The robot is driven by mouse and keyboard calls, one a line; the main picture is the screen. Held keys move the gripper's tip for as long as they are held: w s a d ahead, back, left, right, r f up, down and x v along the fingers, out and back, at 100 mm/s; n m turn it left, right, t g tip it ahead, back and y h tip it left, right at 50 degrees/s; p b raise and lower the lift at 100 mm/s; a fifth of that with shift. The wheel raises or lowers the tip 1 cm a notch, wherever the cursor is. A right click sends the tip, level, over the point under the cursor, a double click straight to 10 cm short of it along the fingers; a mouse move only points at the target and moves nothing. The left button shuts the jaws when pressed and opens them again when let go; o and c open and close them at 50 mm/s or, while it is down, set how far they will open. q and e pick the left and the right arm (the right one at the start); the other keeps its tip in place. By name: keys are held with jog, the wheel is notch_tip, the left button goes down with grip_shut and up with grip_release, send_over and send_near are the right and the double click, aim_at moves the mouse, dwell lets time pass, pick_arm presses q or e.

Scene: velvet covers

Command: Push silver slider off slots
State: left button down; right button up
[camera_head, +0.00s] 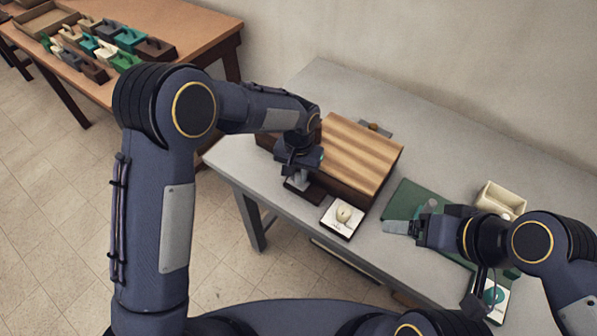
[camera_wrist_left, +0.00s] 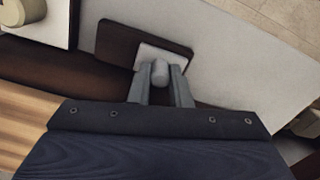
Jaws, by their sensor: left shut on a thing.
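The silver slider, a pale plate with a grey rounded knob (camera_wrist_left: 160,74), sits on a dark brown base (camera_wrist_left: 115,45) in the left wrist view. The base also shows in the head view (camera_head: 316,194), at the table's front edge. My left gripper (camera_wrist_left: 165,84) is shut on the knob, one finger on each side; in the head view it (camera_head: 298,180) points down at the base. The slots are not visible.
A striped wooden box (camera_head: 365,150) stands just behind the base. A white tile with a cream round knob (camera_head: 343,214) lies to its right. A green mat (camera_head: 403,201) and a cream open box (camera_head: 500,198) are further right. Another table (camera_head: 200,35) holds several coloured blocks.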

aim_at(316, 193)
pick_arm(q)
jog(key=s+d, duration=0.1)
jog(key=d, duration=0.1)
jog(key=s+d+b, duration=0.1)
jog(key=shift+s+d, duration=0.3)
jog(key=shift+d, duration=0.1)
jog(key=shift+s+d, duration=0.25)
jog(key=shift+d, duration=0.05)
jog(key=c, duration=1.3)
grip_release()
jog(key=shift+s+d, duration=0.1)
jog(key=shift+c, duration=0.2)
notch_tip(316, 193, up, 8)
jog(key=shift+b, duration=0.3)
